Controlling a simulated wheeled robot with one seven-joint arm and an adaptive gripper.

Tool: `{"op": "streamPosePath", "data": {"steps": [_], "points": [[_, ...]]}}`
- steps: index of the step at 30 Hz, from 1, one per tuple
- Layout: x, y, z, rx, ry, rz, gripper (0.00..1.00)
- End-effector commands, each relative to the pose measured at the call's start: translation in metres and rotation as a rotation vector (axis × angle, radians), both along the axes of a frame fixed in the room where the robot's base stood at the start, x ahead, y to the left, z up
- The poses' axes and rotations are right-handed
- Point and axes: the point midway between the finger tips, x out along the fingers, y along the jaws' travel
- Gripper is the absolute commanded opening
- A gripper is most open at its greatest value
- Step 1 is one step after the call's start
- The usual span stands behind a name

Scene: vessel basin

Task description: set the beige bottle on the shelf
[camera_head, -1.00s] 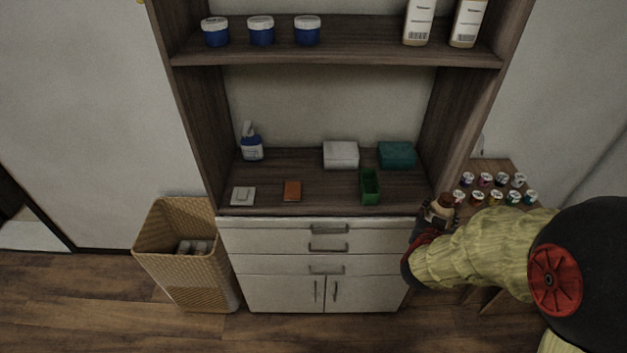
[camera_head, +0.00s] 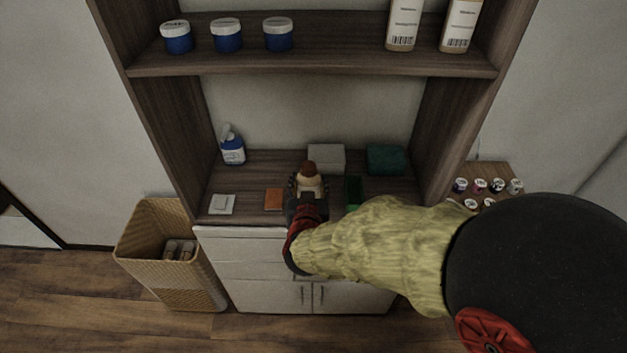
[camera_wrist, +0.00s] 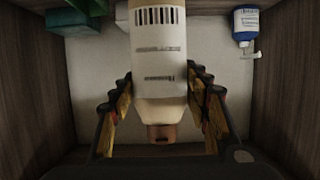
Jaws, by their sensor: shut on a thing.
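The beige bottle (camera_head: 310,183) with a brown cap is held upright, cap up, in front of the lower compartment of the wooden cabinet. My gripper (camera_head: 306,190) is shut around it. In the wrist view the bottle (camera_wrist: 160,60) shows inverted, its label and barcode facing the camera, between the two fingers of my gripper (camera_wrist: 160,100). Its base is hidden by my gripper in the head view. The upper shelf (camera_head: 320,61) holds two similar beige bottles (camera_head: 404,22) (camera_head: 459,25) at its right end and several blue jars (camera_head: 227,37) at its left.
The lower surface holds a blue-white spray bottle (camera_head: 232,148), a white box (camera_head: 326,158), a teal box (camera_head: 387,159), a green tray (camera_head: 354,190), an orange block (camera_head: 273,199) and a white switch-like piece (camera_head: 222,204). The upper shelf's middle is free. A wicker basket (camera_head: 150,245) stands left.

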Motion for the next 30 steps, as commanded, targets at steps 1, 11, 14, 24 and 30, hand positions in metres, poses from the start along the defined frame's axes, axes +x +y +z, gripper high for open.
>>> {"op": "streamPosePath", "data": {"steps": [1,11,14,24,30], "points": [[0.013,0.000,-0.009,0.001,0.001,-0.004,0.16],[0.078,0.006,-0.053,-0.001,0.002,-0.003,0.16],[0.090,0.007,-0.066,-0.001,0.000,-0.003,0.16],[0.108,0.010,-0.085,-0.001,-0.001,-0.002,0.16],[0.109,0.010,-0.115,-0.001,0.001,-0.001,0.16]]}}
